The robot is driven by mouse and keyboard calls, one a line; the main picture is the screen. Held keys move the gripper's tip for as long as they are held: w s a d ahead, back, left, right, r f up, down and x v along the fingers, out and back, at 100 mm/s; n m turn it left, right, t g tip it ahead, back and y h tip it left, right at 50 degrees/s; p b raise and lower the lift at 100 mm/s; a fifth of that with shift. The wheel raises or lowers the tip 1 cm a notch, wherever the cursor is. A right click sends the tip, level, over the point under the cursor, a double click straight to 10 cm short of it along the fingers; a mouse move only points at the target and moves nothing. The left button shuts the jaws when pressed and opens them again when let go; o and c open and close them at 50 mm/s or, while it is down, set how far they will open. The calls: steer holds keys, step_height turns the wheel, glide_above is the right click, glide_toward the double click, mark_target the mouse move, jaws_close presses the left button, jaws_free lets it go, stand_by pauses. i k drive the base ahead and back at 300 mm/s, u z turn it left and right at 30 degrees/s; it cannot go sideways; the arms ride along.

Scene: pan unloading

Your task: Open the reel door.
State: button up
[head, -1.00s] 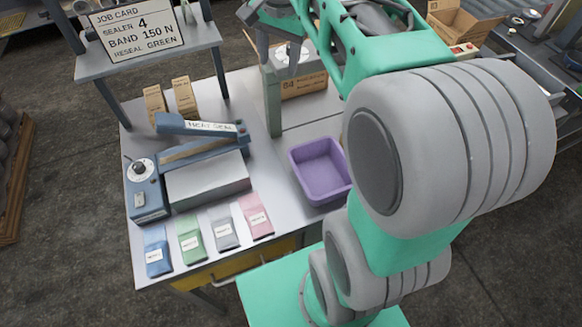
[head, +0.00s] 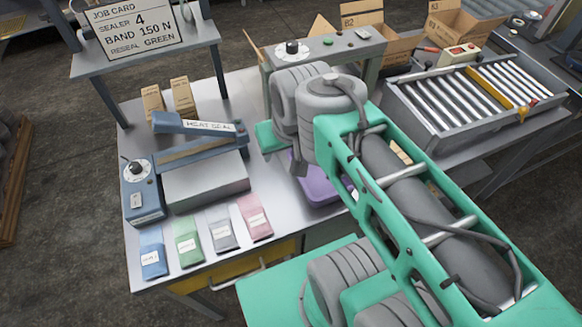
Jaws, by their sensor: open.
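No door that I can clearly identify as the reel door shows in the head view. A grey-green arch-shaped machine (head: 345,58) stands at the back right of the table, with a dial (head: 292,48) and a green button on its top. My arm's grey joints and green link cover much of its front and the area below it. My gripper is not visible; the end of my arm is hidden behind its own joints and link.
A purple bin (head: 322,190) is partly behind my arm. A roller conveyor (head: 470,95) and open cartons (head: 465,25) are at the right. A yellow drawer (head: 228,281) is under the table.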

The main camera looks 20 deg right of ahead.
mark_target(318, 238)
steer(key=u, duration=0.5)
steer(key=k, duration=0.95)
steer(key=z, duration=0.6)
steer(key=i, duration=0.5)
steer(key=u, duration=0.05)
